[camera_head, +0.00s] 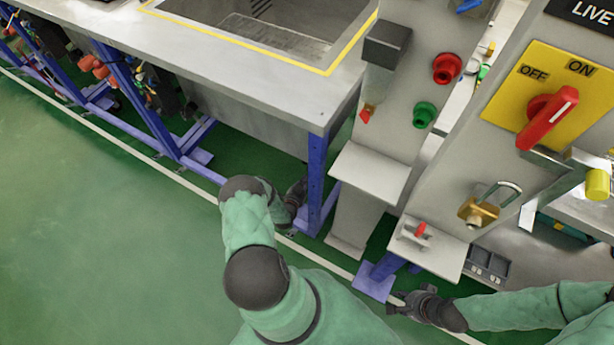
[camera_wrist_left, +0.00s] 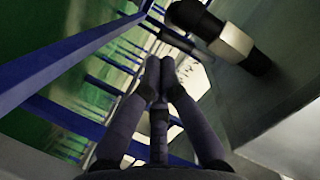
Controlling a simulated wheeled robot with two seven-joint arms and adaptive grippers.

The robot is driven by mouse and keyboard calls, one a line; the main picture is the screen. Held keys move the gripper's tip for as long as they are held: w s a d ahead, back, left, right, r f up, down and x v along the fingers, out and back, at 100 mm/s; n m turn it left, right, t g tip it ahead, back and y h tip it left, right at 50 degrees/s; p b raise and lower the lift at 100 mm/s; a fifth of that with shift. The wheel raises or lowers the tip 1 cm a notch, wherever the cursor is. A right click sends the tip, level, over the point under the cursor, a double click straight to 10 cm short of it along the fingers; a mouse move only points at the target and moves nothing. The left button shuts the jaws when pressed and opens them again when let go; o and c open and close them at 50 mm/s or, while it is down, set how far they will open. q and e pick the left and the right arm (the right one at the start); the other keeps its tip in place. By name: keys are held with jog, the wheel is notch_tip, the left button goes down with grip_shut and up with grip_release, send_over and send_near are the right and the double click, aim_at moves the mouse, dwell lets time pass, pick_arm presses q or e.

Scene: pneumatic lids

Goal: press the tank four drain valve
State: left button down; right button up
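My left gripper (camera_head: 297,192) is low beside a blue table leg, below the edge of the grey bench, and the forearm hides part of it. In the left wrist view its two fingers (camera_wrist_left: 160,75) are together at the tips, with nothing seen between them. A dark pipe with a pale hexagonal fitting (camera_wrist_left: 232,42) runs beyond and to the right of the fingertips, apart from them in the picture. I cannot tell whether this is the tank four drain valve; no tank label is readable. My right gripper (camera_head: 398,304) is low near the purple foot plate, too small to read.
A grey bench with a yellow-edged basin (camera_head: 330,70) stands above the left gripper. A blue leg (camera_head: 317,170) is close by. A panel with red and green buttons (camera_head: 447,68) and a red OFF/ON switch (camera_head: 547,115) stand at right. Green floor (camera_head: 90,230) is free at left.

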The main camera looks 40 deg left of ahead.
pick_arm(q)
jog(key=v, duration=0.8)
jog(key=shift+s, duration=0.3)
jog(key=shift+d, duration=0.2)
